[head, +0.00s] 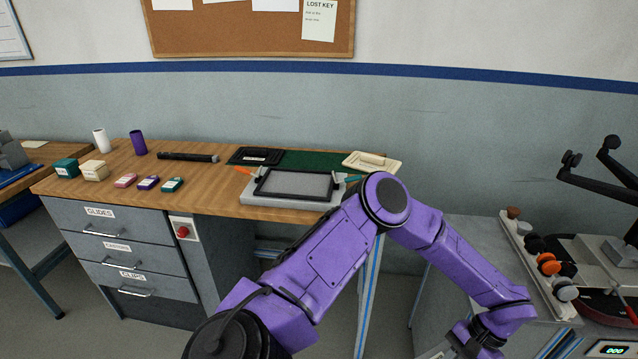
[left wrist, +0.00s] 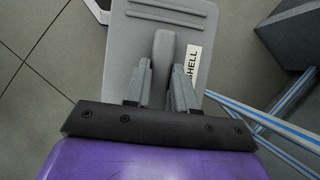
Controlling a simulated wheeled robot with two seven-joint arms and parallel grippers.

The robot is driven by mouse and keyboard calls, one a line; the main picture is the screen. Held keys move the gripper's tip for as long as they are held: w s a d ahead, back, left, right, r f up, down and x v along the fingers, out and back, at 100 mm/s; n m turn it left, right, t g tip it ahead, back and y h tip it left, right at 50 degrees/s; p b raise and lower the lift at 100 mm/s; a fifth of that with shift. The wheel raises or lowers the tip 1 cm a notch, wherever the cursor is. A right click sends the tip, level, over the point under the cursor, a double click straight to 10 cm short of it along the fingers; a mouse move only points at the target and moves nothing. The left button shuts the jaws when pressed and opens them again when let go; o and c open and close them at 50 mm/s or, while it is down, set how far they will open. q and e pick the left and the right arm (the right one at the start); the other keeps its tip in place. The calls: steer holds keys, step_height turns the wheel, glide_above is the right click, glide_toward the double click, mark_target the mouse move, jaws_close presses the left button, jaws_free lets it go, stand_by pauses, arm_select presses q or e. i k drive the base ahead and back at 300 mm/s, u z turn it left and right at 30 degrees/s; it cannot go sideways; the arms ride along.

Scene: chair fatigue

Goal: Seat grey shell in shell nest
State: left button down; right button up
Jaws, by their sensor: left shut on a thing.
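The grey shell (left wrist: 145,32) is a flat grey plate with a raised grip, two ridges and a white "SHELL" label (left wrist: 193,62), seen in the left wrist view. My left gripper (left wrist: 161,84) is shut on the shell's raised grip, and the shell hangs over the floor. In the head view my left arm reaches right and its wrist leaves the bottom edge, so the shell is out of that picture. A grey fixture with a black-framed recess (head: 293,184) stands on the bench; I cannot tell if it is the shell nest. My right gripper is not in view.
The wooden bench (head: 215,195) holds several small boxes, a black bar (head: 188,157), a black tray (head: 256,156), a green mat (head: 312,160) and a cream plate (head: 372,162). A machine with dark levers (head: 597,175) and several knobs (head: 547,263) stands at right.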

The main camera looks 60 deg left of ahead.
mark_target(303, 189)
steer(key=u, duration=1.95)
